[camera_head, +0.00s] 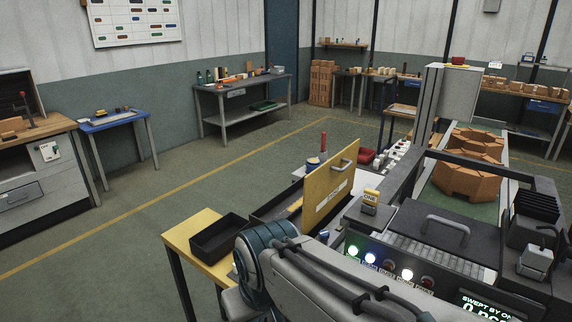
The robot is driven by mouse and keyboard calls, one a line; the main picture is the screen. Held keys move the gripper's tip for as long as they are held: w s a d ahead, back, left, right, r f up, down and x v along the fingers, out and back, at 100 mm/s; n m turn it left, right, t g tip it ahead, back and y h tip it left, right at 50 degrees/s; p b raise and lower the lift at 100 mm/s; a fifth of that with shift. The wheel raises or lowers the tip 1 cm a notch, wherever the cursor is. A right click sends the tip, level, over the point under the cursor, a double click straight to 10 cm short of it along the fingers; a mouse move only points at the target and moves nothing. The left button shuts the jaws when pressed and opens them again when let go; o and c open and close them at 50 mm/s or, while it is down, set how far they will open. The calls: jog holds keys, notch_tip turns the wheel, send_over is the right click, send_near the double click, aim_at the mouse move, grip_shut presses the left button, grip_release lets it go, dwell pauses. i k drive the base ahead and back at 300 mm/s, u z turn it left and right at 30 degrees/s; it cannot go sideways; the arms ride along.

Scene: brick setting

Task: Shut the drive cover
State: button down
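A yellow panel (328,196), which looks like the drive cover, stands upright at the left side of the machine. My arm crosses the bottom middle of the view, in front of the machine. My gripper is not in view.
A yellow table (186,226) with a black tray (218,236) stands left of the machine. A control panel (388,273) with lit buttons and a grey lid with a handle (447,233) lie to the right. Brown blocks (462,180) sit on the conveyor. The floor at left is clear.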

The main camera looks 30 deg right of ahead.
aim_at(327, 186)
jog(key=u, duration=0.25)
jog(key=i, duration=0.9)
jog(key=z, duration=2.1)
